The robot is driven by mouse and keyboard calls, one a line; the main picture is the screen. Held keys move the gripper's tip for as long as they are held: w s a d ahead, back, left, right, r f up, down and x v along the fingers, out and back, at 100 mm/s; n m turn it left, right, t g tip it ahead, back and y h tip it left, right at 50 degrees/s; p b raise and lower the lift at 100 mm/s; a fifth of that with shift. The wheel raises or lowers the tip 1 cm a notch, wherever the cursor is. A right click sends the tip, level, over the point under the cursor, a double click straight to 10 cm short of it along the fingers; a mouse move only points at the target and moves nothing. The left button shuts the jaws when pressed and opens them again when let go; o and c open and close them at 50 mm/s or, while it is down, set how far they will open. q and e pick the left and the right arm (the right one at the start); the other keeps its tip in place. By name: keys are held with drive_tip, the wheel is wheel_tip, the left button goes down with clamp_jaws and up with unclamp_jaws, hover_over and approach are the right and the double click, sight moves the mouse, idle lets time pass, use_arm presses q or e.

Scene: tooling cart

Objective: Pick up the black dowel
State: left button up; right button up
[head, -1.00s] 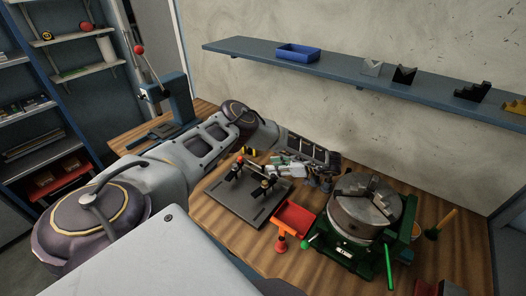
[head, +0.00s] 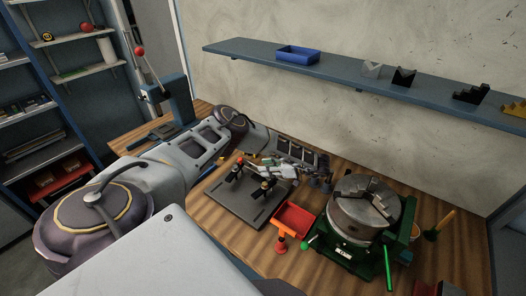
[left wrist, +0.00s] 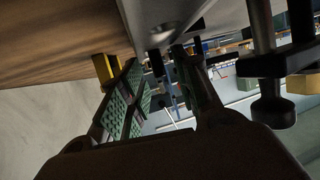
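I cannot clearly pick out the black dowel in either view; small dark shapes show between the fingers in the left wrist view, but they are too unclear to name. My left gripper (head: 266,172) is over the far side of the dark fixture plate (head: 238,209), near its black clamps (head: 265,187). In the left wrist view my left gripper (left wrist: 165,85) has its two fingers apart, with green pads on the left one and nothing clearly held. A dark clamp with a knob (left wrist: 272,108) stands close to the right finger. My right gripper is not in view.
A red tray (head: 294,218) sits right of the plate. A green-based chuck (head: 360,208) stands further right. A lever press (head: 169,100) is at the back left. A wall shelf (head: 340,78) holds a blue bin (head: 298,54). A yellow piece (left wrist: 103,69) is near the left finger.

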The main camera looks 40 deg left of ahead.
use_arm(q)
clamp_jaws()
drive_tip(key=shift+r, duration=0.1)
wheel_tip(320, 180, up, 10)
drive_tip(key=p, duration=0.1)
idle(0.9)
idle(0.5)
